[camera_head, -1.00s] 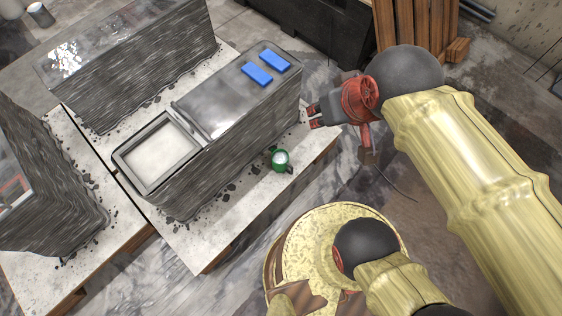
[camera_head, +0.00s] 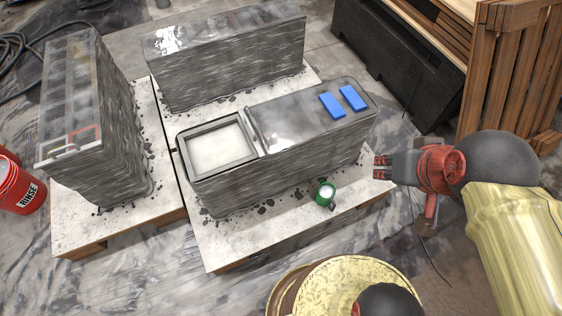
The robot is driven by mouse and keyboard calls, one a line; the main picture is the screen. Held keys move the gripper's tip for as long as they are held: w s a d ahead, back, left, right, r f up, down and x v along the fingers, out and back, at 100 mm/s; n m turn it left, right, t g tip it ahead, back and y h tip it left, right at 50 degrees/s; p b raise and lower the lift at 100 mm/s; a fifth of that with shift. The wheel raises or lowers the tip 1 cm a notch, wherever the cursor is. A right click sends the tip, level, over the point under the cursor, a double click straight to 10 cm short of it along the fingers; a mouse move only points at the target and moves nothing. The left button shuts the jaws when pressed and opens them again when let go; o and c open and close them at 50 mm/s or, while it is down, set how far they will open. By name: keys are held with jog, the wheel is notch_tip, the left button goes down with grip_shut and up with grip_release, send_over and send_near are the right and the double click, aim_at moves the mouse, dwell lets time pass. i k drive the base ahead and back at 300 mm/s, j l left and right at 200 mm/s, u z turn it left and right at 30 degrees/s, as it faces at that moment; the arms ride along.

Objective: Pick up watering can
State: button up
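No object that I can clearly tell as a watering can shows in the head view. A small green vessel with a pale inside and a handle (camera_head: 326,194) stands on the white board in front of the middle grey printed block. My gripper (camera_head: 381,168) is to the right of and beyond this vessel in the picture, near the right end of the block. Its fingers look apart with nothing between them, and it touches nothing that I can see.
The layered middle block (camera_head: 300,160) holds a pale basin (camera_head: 217,146) and two blue blocks (camera_head: 341,101). Other printed blocks stand behind (camera_head: 235,65) and left (camera_head: 100,130). A red RINSE bucket (camera_head: 20,188) is at the left edge. A wooden crate (camera_head: 505,70) stands at upper right.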

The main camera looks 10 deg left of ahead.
aim_at(325, 194)
jog(key=l+u, duration=0.15)
jog(key=u, duration=1.15)
jog(key=l+u, duration=0.3)
jog(key=l, duration=0.15)
jog(key=l+u, duration=0.3)
jog(key=l, duration=0.15)
jog(key=k+l+u, duration=0.3)
jog(key=l+u, duration=0.35)
jog(key=l, duration=0.2)
jog(key=k+l+u, duration=0.3)
jog(key=k+l, duration=0.2)
jog(key=l, duration=0.2)
jog(key=k+l, duration=0.45)
jog(key=l, duration=0.3)
